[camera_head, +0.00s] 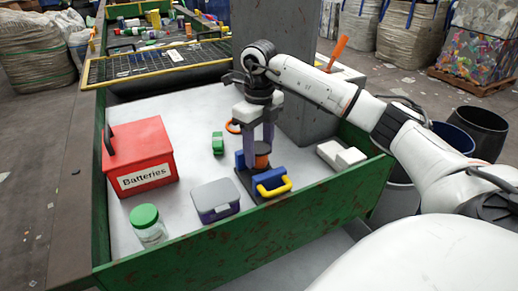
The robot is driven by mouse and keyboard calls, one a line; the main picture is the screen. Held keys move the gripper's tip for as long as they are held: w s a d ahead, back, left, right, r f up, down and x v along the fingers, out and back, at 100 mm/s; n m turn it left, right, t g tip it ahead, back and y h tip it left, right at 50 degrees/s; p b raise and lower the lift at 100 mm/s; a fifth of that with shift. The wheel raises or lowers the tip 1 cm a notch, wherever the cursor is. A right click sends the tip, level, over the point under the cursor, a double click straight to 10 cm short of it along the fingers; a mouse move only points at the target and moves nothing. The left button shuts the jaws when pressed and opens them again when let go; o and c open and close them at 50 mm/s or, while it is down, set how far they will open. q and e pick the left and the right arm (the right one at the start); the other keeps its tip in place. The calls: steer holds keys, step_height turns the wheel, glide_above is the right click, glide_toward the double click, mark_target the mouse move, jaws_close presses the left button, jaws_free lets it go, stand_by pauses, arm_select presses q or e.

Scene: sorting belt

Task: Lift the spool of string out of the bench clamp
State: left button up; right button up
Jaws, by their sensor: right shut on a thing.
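The bench clamp (270,181) has blue jaws, a dark base and a yellow handle, and stands near the front right of the sorting bench. The spool of string (262,161), orange-brown with a dark top, is upright between the blue jaws. My right gripper (261,148) points straight down from above and is shut on the spool, with one finger on each side. The fingers hide part of the spool, and I cannot tell whether it touches the clamp base. My left gripper is out of view.
A red Batteries box (150,144), a green-lidded jar (147,228) and a grey-lidded container (215,201) stand left of the clamp. A green block (218,143) lies behind; white blocks (341,155) lie right. A grey pillar (309,105) rises close behind my right arm. Green walls edge the bench.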

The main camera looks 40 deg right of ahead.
mark_target(259, 147)
steer(key=shift+r+p, duration=0.85)
steer(key=shift+r, duration=0.35)
steer(key=shift+r+p, duration=0.3)
steer(key=shift+r, duration=1.1)
